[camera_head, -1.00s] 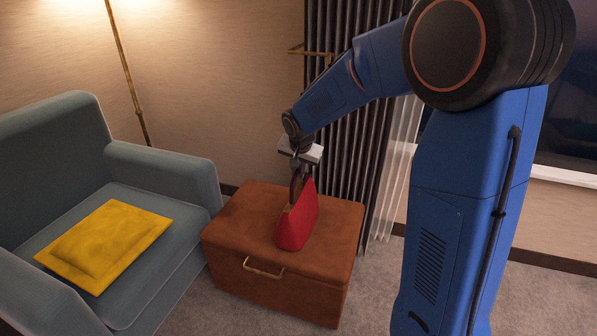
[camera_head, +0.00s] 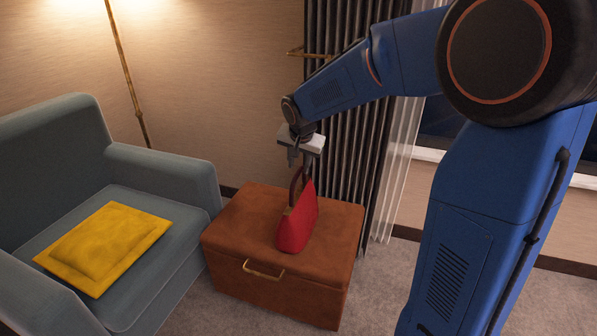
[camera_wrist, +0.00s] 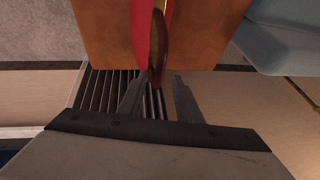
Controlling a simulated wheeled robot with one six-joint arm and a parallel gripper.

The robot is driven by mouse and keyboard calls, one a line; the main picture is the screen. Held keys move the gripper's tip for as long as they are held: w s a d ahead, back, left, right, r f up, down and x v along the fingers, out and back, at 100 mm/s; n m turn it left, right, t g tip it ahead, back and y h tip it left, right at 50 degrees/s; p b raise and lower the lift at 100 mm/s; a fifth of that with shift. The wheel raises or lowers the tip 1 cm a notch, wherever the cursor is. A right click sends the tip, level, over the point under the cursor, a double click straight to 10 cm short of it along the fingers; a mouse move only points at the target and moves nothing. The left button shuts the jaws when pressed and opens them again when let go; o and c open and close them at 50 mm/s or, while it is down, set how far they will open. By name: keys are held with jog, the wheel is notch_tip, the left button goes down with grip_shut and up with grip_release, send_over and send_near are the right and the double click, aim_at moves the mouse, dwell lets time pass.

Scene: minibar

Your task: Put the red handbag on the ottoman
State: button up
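The red handbag (camera_head: 297,226) stands upright on top of the brown leather ottoman (camera_head: 240,230), its dark handle loop pointing up. In the wrist view the bag's red side (camera_wrist: 143,25) and handle (camera_wrist: 157,50) show above the ottoman top (camera_wrist: 205,30). My gripper (camera_head: 301,160) is above the bag, near the top of the handle. Its two fingers (camera_wrist: 161,78) are spread with nothing clamped between them. In the wrist view the handle lies in line with the gap; whether it touches a finger I cannot tell.
A blue-grey armchair (camera_head: 165,180) with a yellow cushion (camera_head: 105,247) stands left of the ottoman. A dark curtain (camera_head: 345,110) hangs close behind it, and a lamp pole (camera_head: 128,75) stands at the back wall. Carpet (camera_head: 375,290) is free at the right front.

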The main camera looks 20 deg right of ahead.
jog(key=d+v, duration=0.1)
jog(key=v, duration=0.5)
jog(key=s+d+r+n, duration=0.1)
jog(key=s+d+n, duration=0.1)
jog(key=s, duration=0.8)
jog(key=s+d+r+n, duration=0.1)
jog(key=s+d+n, duration=0.1)
jog(key=s, duration=0.8)
jog(key=s+f+n, duration=0.1)
jog(key=s+f, duration=0.1)
jog(key=s, duration=0.6)
jog(key=s+f+n+y, duration=0.1)
jog(key=s+f+n, duration=0.1)
jog(key=s, duration=0.6)
jog(key=shift+d+f+n, duration=0.15)
jog(key=shift+f+n, duration=0.15)
jog(key=shift+f, duration=0.15)
